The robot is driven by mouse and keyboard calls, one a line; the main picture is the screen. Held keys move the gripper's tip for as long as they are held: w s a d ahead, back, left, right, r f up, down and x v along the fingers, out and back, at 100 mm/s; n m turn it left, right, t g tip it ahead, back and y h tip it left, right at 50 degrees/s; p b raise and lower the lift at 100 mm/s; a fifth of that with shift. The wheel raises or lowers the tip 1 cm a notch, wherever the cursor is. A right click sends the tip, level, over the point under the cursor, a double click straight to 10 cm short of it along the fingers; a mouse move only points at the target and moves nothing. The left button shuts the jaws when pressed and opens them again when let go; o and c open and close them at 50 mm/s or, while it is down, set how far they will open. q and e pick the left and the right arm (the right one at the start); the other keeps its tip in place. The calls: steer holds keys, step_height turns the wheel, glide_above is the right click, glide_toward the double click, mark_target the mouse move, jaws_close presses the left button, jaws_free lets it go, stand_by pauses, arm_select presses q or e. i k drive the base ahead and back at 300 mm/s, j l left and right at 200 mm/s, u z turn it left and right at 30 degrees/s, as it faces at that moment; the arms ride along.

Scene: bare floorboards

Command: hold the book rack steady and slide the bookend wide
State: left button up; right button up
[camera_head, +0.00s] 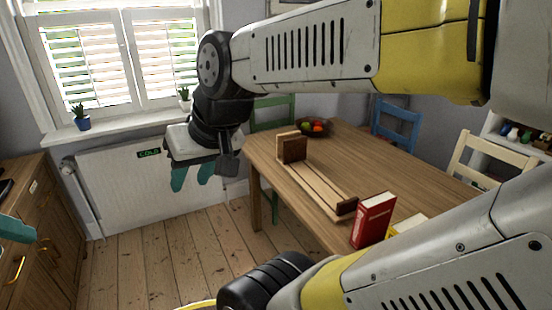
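The wooden book rack (316,184) lies lengthwise on the table, with slats between a dark brown bookend (294,149) at its far end and a smaller dark end piece (347,207) at its near end. No books stand between them. My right gripper (193,176) hangs left of the table, apart from the rack, its teal fingers pointing down with a narrow empty gap between them. Only a teal part of my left gripper (15,228) shows at the left edge; its opening is hidden.
A red book (373,220) stands on the table (272,161) near the rack's near end, with a yellow item (408,225) beside it, partly hidden by my arm. A fruit bowl (313,127) is behind the rack. Chairs surround the table. A wooden cabinet (45,240) stands at left.

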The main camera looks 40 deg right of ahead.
mark_target(294, 150)
steer(key=i+z, duration=0.25)
steer(key=i, duration=0.3)
steer(key=i+j+z, duration=0.25)
steer(key=i, duration=0.35)
steer(key=i+z, duration=0.2)
steer(key=z, duration=0.25)
steer(key=i+z, duration=0.25)
steer(key=z, duration=0.15)
steer(key=i+j+z, duration=0.1)
steer(key=z, duration=0.35)
steer(key=i+z, duration=0.25)
steer(key=z, duration=0.25)
steer(key=i+j+z, duration=0.2)
steer(key=z, duration=0.25)
steer(key=i+j+z, duration=0.2)
steer(key=z, duration=0.3)
